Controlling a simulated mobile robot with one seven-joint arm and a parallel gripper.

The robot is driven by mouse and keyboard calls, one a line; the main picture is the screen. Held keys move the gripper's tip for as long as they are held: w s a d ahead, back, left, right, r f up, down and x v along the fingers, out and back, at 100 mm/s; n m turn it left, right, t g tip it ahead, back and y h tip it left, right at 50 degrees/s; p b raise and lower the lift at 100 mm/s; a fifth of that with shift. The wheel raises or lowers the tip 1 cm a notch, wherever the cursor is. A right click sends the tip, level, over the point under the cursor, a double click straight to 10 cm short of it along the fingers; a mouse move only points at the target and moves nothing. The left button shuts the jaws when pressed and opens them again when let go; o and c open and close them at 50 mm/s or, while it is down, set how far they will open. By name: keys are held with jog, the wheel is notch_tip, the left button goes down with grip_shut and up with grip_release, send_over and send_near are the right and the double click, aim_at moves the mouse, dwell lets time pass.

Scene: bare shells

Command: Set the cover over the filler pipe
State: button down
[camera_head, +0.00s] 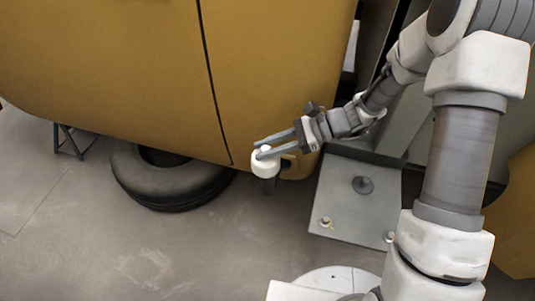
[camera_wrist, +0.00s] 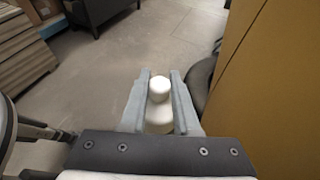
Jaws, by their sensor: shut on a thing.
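My gripper (camera_head: 261,149) is shut on a white cover (camera_head: 265,167), with its two grey fingers either side of the cover's round knob. The cover looks upright, beside the lower edge of the yellow vehicle body. A short dark grey cylinder (camera_head: 267,186) shows directly under the cover; I cannot tell whether it is the filler pipe or part of the held piece. In the wrist view, the white knob and wider cover (camera_wrist: 159,122) lie between the fingers (camera_wrist: 160,76). The cover's underside is hidden, and I cannot tell whether it rests on anything.
The yellow body (camera_head: 110,75) rises close behind my gripper. A dark tyre (camera_head: 170,186) lies on the floor left of the cover. A grey panel (camera_head: 350,205) with a dark round fitting (camera_head: 362,185) stands to the right. The concrete floor in front is clear.

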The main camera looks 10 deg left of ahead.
jog(key=shift+w, duration=0.65)
jog(key=shift+s+f+b, duration=0.15)
jog(key=shift+f+b, duration=0.85)
jog(key=shift+f, duration=0.75)
jog(key=shift+f, duration=0.6)
jog(key=c, duration=0.6)
grip_release()
jog(key=shift+c, duration=0.2)
